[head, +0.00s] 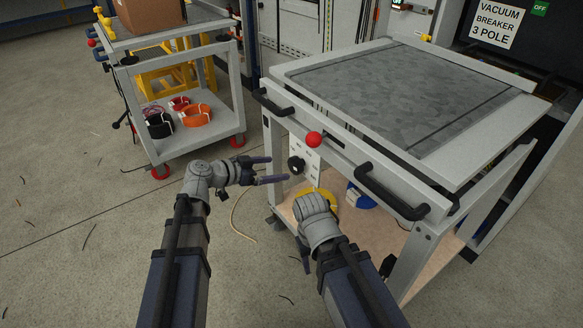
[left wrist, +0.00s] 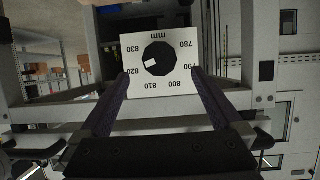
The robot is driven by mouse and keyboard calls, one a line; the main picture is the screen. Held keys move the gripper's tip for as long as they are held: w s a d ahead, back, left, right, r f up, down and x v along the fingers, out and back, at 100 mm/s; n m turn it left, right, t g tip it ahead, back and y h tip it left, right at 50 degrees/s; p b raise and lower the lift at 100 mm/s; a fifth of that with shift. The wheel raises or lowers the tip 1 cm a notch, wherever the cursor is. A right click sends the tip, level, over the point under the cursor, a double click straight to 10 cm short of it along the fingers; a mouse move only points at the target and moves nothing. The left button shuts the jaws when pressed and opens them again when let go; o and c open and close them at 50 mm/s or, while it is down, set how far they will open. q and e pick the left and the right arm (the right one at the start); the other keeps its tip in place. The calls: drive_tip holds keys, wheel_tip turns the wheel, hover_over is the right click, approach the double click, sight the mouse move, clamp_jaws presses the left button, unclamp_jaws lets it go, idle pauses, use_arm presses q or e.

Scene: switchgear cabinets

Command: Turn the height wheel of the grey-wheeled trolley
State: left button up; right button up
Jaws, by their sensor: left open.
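The trolley (head: 283,80) with the grey tabletop stands at the right of the head view; a grey caster shows at its lower front left. Its height wheel (head: 296,165) is a dark knob on a white plate under the top. In the left wrist view the black height wheel (left wrist: 159,59) sits on a scale plate (left wrist: 152,91) marked in mm from 780 to 830. A white mark on the wheel faces the 820 side. My left gripper (head: 279,168) is open and empty, its fingers pointing at the wheel, apparently short of it. My right gripper is mostly hidden behind its wrist (head: 319,228).
A red ball knob (head: 314,139) and black handles (head: 391,192) stick out from the trolley's front edge. A second trolley (head: 195,139) with red casters stands at the upper left, holding cable coils. Floor between them is mostly free.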

sight(292, 167)
use_arm(q)
drive_tip(key=b+x, duration=0.2)
drive_tip(key=x, duration=0.4)
drive_tip(key=shift+f, duration=0.2)
drive_tip(key=shift+w+d+f+b, duration=0.2)
drive_tip(key=shift+w+d+b, duration=0.2)
drive_tip(key=shift+d, duration=0.2)
drive_tip(key=c, duration=1.3)
